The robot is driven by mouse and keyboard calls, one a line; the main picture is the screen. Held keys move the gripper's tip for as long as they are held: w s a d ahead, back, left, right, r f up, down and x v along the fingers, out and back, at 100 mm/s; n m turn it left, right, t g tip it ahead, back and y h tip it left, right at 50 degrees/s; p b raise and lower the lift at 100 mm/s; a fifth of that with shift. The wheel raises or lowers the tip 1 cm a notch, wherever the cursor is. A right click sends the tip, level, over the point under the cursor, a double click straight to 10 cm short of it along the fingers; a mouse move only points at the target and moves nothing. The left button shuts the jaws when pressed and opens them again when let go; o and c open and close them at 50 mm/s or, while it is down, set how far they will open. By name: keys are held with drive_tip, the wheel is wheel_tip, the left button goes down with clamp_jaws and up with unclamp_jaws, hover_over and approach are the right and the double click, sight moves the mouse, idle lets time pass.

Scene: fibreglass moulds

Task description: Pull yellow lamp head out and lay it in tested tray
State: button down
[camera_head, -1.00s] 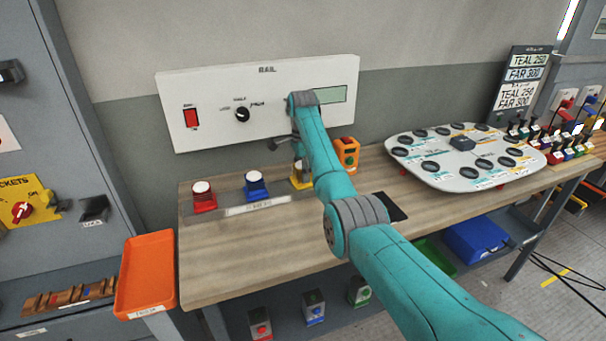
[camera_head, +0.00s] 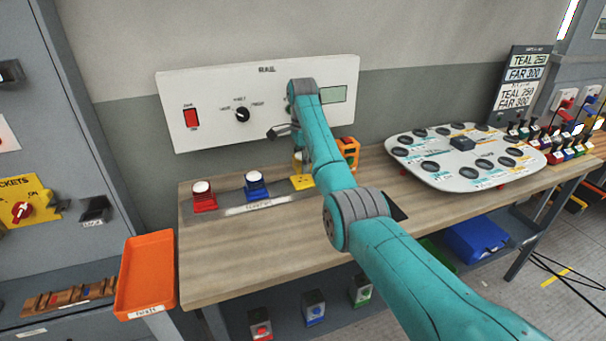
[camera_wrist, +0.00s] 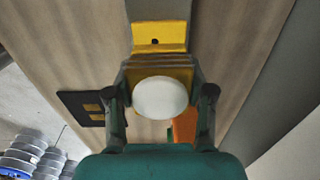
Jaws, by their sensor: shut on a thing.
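The yellow lamp head, with a round white lens, is between my gripper's (camera_wrist: 160,100) two fingers in the wrist view (camera_wrist: 160,97). The fingers are shut on its sides. A yellow socket base (camera_wrist: 160,35) shows just beyond it on the grey rail; I cannot tell whether the head is still seated in it. In the head view the yellow base (camera_head: 302,183) sits at the rail's right end, and my arm partly hides the gripper and lamp head. The orange tray (camera_head: 125,290), with a white label on its front, is left of the bench and empty.
Red (camera_head: 203,196) and blue (camera_head: 256,186) lamps stand left along the rail. An orange box (camera_head: 348,150) stands close right of my gripper. A white panel (camera_head: 215,82) is behind. The bench front (camera_head: 235,265) is clear towards the tray.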

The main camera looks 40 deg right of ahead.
drive_tip(key=shift+r, duration=1.1)
